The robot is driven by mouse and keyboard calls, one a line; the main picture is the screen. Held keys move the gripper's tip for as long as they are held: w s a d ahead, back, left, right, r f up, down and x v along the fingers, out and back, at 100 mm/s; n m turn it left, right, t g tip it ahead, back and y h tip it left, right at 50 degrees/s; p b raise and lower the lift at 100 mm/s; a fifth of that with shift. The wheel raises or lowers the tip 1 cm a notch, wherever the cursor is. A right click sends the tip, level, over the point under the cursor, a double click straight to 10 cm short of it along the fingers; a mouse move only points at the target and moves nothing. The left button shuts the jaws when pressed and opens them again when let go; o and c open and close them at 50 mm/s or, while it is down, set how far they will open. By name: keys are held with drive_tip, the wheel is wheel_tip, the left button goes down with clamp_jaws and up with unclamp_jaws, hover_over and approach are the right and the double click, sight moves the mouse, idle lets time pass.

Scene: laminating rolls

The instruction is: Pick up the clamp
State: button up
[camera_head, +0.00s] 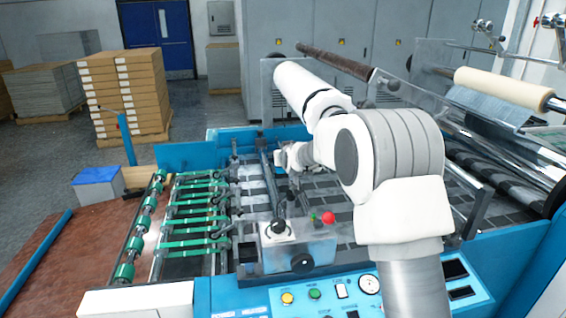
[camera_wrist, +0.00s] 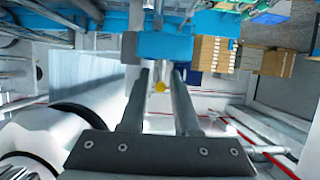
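My gripper (camera_wrist: 162,76) shows in the wrist view as two dark fingers with a clear gap between them. It is open, and I see nothing held. A small yellow spot (camera_wrist: 160,87) shows through the gap; I cannot tell what it belongs to or how far off it is. A blue machine part (camera_wrist: 165,46) lies beyond the fingertips. In the head view my white arm reaches over the machine bed, and the gripper end is small and hard to make out there. I cannot pick out the clamp with certainty in either view.
A control box (camera_head: 300,250) with a red knob (camera_head: 328,218) and a black lever stands near my arm. Green-banded rollers (camera_head: 195,215) lie left of it. A cream roll (camera_head: 503,89) is at upper right. Stacked cartons (camera_head: 125,92) stand on the floor behind.

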clamp_jaws()
idle(0.3)
